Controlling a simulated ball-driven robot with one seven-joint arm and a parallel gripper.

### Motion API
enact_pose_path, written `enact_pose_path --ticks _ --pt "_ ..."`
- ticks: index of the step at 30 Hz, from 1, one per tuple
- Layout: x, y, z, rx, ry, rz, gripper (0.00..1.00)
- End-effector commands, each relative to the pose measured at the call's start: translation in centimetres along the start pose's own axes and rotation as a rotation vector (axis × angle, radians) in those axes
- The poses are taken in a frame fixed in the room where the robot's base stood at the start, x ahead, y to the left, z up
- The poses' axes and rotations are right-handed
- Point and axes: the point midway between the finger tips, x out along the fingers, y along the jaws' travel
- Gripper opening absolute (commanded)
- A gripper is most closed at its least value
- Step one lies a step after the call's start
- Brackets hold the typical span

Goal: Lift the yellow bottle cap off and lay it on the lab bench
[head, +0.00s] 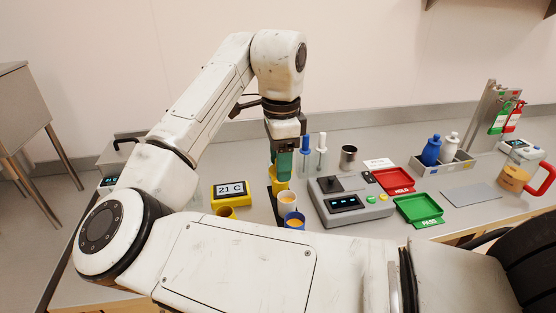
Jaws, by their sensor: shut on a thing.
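My gripper (282,163), with dark green fingers, points straight down over the lab bench (335,240). It is shut on the yellow bottle cap (279,173) at the back of a short row of containers. The fingers hide much of the cap. From this view I cannot tell whether the cap still touches the yellow bottle (281,185) below it.
A yellow "21 C" display (229,191) and an orange-brown cup (226,213) stand left. A grey plate (471,194) lies farther right.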

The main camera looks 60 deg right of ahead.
Motion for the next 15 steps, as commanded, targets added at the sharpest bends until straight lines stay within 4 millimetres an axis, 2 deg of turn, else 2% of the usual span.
enact_pose_path --ticks 15 --pt "-2.2 0.0 0.0 0.0 0.0 0.0 0.23"
